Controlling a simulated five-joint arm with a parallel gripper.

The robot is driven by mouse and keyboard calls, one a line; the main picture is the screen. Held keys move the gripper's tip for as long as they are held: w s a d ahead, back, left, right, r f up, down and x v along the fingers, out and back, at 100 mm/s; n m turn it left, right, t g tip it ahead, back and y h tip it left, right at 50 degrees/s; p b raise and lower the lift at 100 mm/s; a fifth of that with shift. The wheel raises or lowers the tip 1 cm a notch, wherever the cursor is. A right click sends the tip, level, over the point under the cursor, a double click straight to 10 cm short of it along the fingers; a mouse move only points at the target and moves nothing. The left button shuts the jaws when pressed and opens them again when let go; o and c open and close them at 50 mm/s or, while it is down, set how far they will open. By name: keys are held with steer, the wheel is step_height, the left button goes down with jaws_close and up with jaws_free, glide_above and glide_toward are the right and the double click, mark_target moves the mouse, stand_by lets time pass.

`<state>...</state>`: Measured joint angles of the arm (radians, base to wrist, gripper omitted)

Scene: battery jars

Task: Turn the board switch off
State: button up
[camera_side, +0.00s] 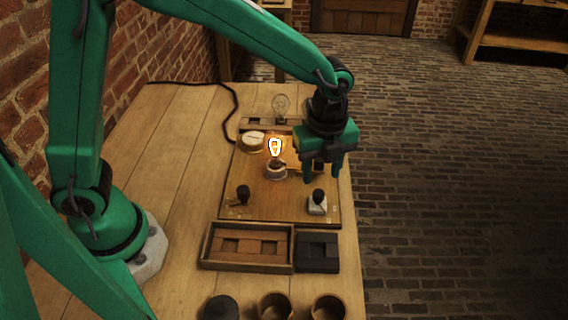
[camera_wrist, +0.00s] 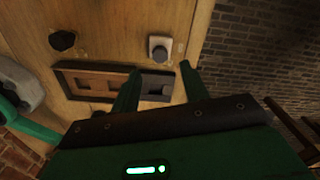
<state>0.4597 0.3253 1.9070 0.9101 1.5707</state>
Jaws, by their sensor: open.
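I cannot tell the switch's setting. My gripper (camera_side: 322,179) is open and empty above the board's right side, with fingers pointing down. In the wrist view the fingers (camera_wrist: 159,72) are spread apart.
A wooden tray (camera_side: 206,247) and a dark block (camera_side: 318,265) lie in front. Round jars (camera_side: 275,303) stand at the near edge. The table's right edge is close.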

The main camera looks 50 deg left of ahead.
mark_target(319, 192)
steer(key=shift+f, duration=3)
jaws_close()
steer(key=shift+n, duration=0.4)
steer(key=n, duration=1.1)
steer(key=shift+r, duration=0.1)
